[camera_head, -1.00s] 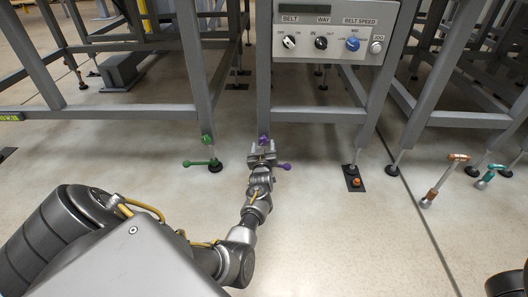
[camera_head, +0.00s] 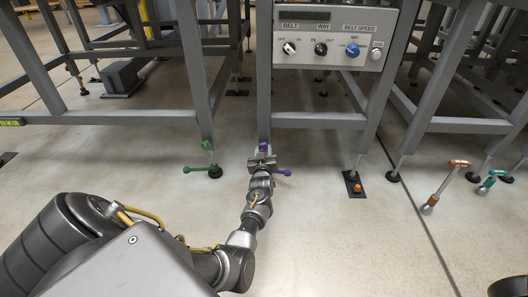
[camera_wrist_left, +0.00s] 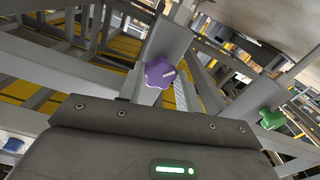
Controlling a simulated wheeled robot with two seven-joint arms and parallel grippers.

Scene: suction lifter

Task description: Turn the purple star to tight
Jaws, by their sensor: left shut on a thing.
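The purple star (camera_head: 264,147) is a small knob low on the grey leg below the control panel. It also shows in the left wrist view (camera_wrist_left: 160,72), on a grey bracket, with a pale mark on its face. My left gripper (camera_head: 262,157) is at the star and shut on it. My right gripper is not in view.
A green star (camera_head: 207,145) and green lever (camera_head: 199,169) are on the leg to the left. The control panel (camera_head: 334,35) is above. An orange-tipped foot (camera_head: 357,187) and copper (camera_head: 459,163) and teal (camera_head: 487,184) levers are on the right. The floor in front is clear.

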